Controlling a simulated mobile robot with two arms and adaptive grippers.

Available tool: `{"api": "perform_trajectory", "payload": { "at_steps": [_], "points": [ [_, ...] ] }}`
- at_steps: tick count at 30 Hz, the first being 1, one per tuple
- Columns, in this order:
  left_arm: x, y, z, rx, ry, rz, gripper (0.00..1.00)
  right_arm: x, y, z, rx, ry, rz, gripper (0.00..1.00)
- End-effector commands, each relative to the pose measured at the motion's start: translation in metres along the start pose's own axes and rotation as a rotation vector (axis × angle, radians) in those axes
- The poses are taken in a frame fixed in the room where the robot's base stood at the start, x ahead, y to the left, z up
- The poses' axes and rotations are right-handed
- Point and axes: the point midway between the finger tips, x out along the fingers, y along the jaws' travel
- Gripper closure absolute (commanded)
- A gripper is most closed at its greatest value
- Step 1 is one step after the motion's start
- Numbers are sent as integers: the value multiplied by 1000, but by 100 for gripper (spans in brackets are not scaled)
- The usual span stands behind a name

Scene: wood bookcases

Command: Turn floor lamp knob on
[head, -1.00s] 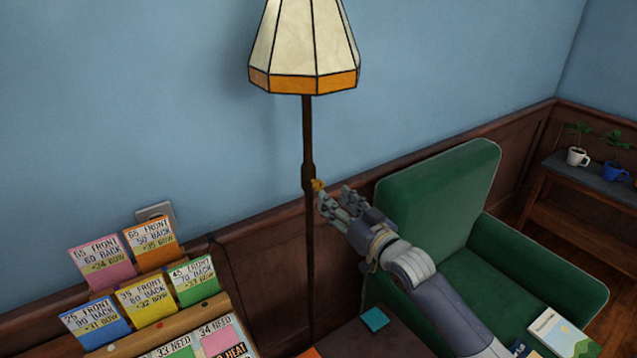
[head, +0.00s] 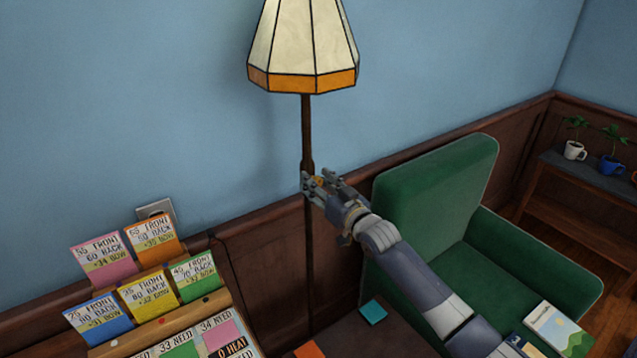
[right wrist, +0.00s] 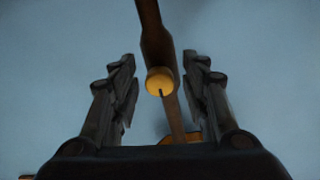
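The floor lamp has a cream and orange panelled shade (head: 303,50) and a thin dark pole (head: 307,125) standing against the blue wall. Its round yellow knob (right wrist: 160,82) sits on the pole's thicker part in the right wrist view, with a dark line on its face. My right gripper (head: 312,184) is at the knob's height in the head view. In the right wrist view the right gripper (right wrist: 160,85) is open, with one finger on each side of the knob and a visible gap on both sides. The left gripper is not in view.
A green armchair (head: 435,180) stands right of the lamp, under my right arm. A card rack (head: 190,313) with colored cards is at the lower left. A shelf (head: 590,171) with potted plants is at the far right.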

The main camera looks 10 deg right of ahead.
Motion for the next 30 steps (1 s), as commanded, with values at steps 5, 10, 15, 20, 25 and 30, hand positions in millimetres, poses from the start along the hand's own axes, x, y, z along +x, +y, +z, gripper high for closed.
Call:
{"api": "perform_trajectory", "payload": {
  "at_steps": [5, 10, 15, 20, 25, 30],
  "points": [
    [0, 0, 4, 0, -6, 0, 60, 0, 0, 0, 0, 0, 0, 100],
    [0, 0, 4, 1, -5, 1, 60, 0, 0, 0, 2, -1, 0, 100],
    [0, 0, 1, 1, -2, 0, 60, 0, 0, 0, 29, -2, 0, 100],
    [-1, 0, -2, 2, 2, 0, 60, 0, 0, 0, 96, -5, 1, 100],
    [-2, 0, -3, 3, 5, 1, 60, 0, 0, 0, 219, -9, 2, 100],
    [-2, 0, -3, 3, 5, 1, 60, 0, 0, 0, 377, -17, 3, 100]
  ]
}}
